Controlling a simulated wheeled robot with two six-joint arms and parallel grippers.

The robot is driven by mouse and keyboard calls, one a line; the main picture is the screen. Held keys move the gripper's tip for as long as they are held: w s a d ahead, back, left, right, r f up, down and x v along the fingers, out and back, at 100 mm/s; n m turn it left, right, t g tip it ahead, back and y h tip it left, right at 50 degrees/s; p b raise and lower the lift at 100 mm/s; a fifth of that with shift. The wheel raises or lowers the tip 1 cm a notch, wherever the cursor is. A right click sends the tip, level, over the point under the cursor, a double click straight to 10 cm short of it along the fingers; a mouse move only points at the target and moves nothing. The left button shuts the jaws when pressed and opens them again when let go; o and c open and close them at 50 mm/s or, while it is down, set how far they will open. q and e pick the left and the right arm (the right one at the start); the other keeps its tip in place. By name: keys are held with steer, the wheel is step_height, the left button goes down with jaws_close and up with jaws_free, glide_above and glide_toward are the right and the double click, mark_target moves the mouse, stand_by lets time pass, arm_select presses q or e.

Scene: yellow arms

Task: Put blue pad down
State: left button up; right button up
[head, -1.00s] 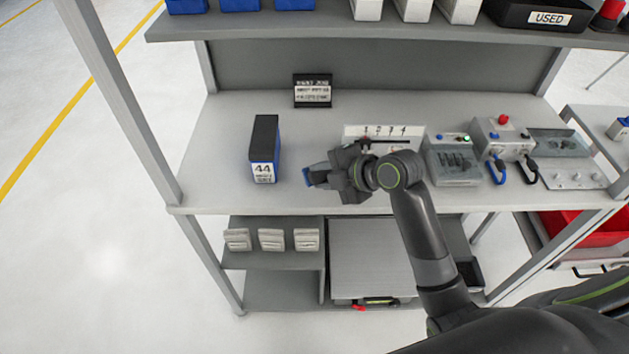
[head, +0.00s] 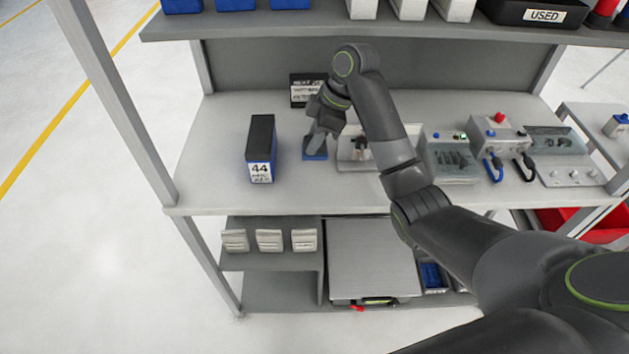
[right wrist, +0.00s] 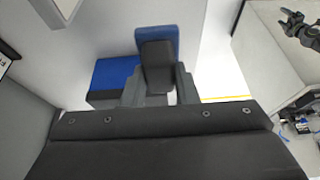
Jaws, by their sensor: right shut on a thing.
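The blue pad (head: 315,155) shows at the tip of my right gripper (head: 319,143), over the worktable (head: 215,150) between a blue-and-black box and a white tray. My right gripper points down and is shut on the pad. In the right wrist view the pad (right wrist: 168,32) sticks out beyond the dark fingers, which hide part of it. I cannot tell whether the pad touches the tabletop. My left gripper does not show in the head view.
The box marked 44 (head: 261,150) stands just left of the pad. A dark sign (head: 303,90) is behind the gripper. The white tray (head: 350,163) is close on the right, with boxes of switches (head: 450,157) farther right. The table's left part is clear.

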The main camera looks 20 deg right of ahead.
steer(key=shift+f, duration=0.15)
step_height(320, 180, down, 3)
steer(key=b, duration=0.2)
steer(key=shift+r+b, duration=0.2)
steer(key=shift+b, duration=0.15)
steer(key=shift+s+f+p, duration=0.1)
steer(key=shift+f+p, duration=0.2)
steer(key=shift+f, duration=0.1)
step_height(320, 180, down, 6)
steer(key=shift+r+p, duration=0.1)
steer(key=shift+p, duration=1.05)
steer(key=o, duration=1)
steer(key=shift+c, duration=0.2)
